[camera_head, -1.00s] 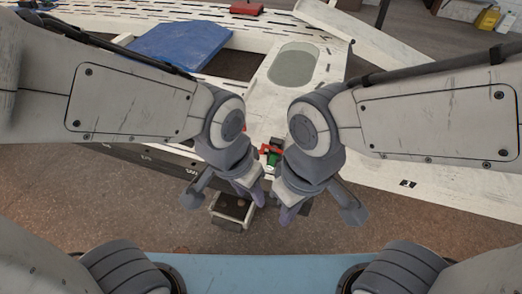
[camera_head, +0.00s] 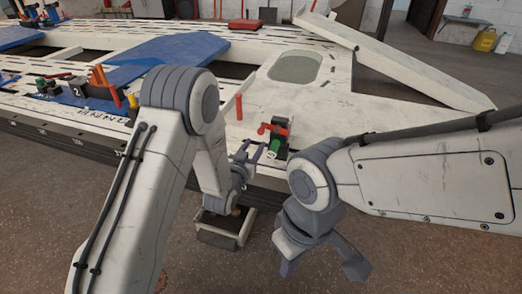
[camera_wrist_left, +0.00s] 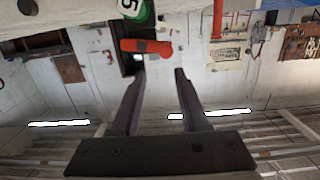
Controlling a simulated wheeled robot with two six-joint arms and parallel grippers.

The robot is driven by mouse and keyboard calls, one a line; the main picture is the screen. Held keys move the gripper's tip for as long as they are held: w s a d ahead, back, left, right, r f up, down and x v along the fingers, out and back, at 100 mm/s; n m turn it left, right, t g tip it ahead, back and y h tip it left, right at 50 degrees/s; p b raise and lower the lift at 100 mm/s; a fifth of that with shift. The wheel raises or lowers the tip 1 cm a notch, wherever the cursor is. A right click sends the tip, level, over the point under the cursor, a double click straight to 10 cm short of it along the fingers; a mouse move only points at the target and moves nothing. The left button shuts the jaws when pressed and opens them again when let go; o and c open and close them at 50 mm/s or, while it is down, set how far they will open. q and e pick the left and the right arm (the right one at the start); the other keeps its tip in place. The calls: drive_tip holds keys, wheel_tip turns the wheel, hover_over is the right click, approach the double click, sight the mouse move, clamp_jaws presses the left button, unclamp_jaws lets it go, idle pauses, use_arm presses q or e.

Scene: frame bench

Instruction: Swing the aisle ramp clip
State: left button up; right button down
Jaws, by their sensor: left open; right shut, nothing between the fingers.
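A clamp with a red lever and a green part (camera_head: 277,137), which I take to be the clip, stands at the front edge of the pale bench (camera_head: 345,110). In the left wrist view its red lever (camera_wrist_left: 147,46) and a round green part marked 5 (camera_wrist_left: 133,10) show past the fingertips. My left gripper (camera_head: 252,152) is open and empty, just left of the clamp and apart from it. It also shows in the left wrist view (camera_wrist_left: 160,72). My right gripper (camera_head: 290,268) is shut and empty, low in front of the bench. Its fingertips are partly hidden.
A red upright peg (camera_head: 239,107) stands behind the left gripper. Blue panels (camera_head: 180,48) and more clamps with orange levers (camera_head: 103,78) lie to the left. A pale beam (camera_head: 400,62) slants across the back right.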

sight(260, 133)
use_arm(q)
drive_tip(key=shift+t, duration=0.6)
drive_tip(key=b+x, duration=0.1)
drive_tip(key=x, duration=0.2)
drive_tip(key=f+b+x, duration=0.1)
drive_tip(key=x, duration=0.3)
drive_tip(key=a+f+b+x, duration=0.1)
drive_tip(key=x, duration=0.2)
drive_tip(key=shift+w+d+b, duration=0.1)
drive_tip(key=shift+w+b, duration=0.2)
drive_tip(key=shift+w, duration=0.05)
use_arm(e)
wheel_tip(260, 133, down, 5)
drive_tip(key=shift+r, duration=0.15)
use_arm(q)
clamp_jaws()
